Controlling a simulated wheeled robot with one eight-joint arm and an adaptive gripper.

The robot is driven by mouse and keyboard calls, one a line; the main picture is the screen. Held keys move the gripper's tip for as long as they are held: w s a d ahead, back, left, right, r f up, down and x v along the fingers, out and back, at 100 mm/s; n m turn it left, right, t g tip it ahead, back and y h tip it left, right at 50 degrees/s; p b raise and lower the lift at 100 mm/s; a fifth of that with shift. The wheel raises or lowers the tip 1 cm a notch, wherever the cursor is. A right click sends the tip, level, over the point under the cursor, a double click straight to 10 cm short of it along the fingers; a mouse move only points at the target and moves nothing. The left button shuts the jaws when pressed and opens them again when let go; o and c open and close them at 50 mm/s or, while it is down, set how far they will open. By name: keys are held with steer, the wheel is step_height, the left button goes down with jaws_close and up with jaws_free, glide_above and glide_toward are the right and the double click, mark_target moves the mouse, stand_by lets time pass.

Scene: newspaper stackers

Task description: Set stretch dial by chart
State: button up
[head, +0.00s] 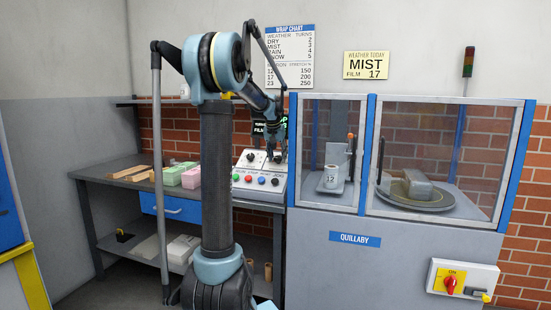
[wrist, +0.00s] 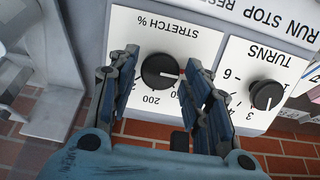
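The black stretch dial (wrist: 160,70) sits on a white plate marked STRETCH %, upside down in the wrist view. In the head view my gripper (head: 276,152) is at the control panel (head: 247,191). The wrap chart (head: 290,56) pairs film 12 with 150, 17 with 200, 23 with 250. The weather sign (head: 366,65) reads MIST, FILM 17.
The turns dial (wrist: 266,94) is close beside my right finger in the wrist view. Coloured buttons (head: 262,180) line the panel's front. The glazed wrapping machine (head: 400,240) stands to the right. Pink and green blocks (head: 190,176) lie on the workbench (head: 115,178) at left.

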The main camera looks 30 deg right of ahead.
steer(key=c, duration=0.5)
steer(key=shift+a, duration=0.1)
steer(key=shift+m, duration=0.3)
steer(key=m, duration=0.3)
steer(key=shift+d+t, duration=0.2)
steer(key=shift+t, duration=0.1)
steer(key=shift+s+m+t, duration=0.15)
steer(key=shift+m+t, duration=0.15)
steer(key=shift+m, duration=2.2)
steer(key=o, duration=1.1)
steer(key=shift+c, duration=0.2)
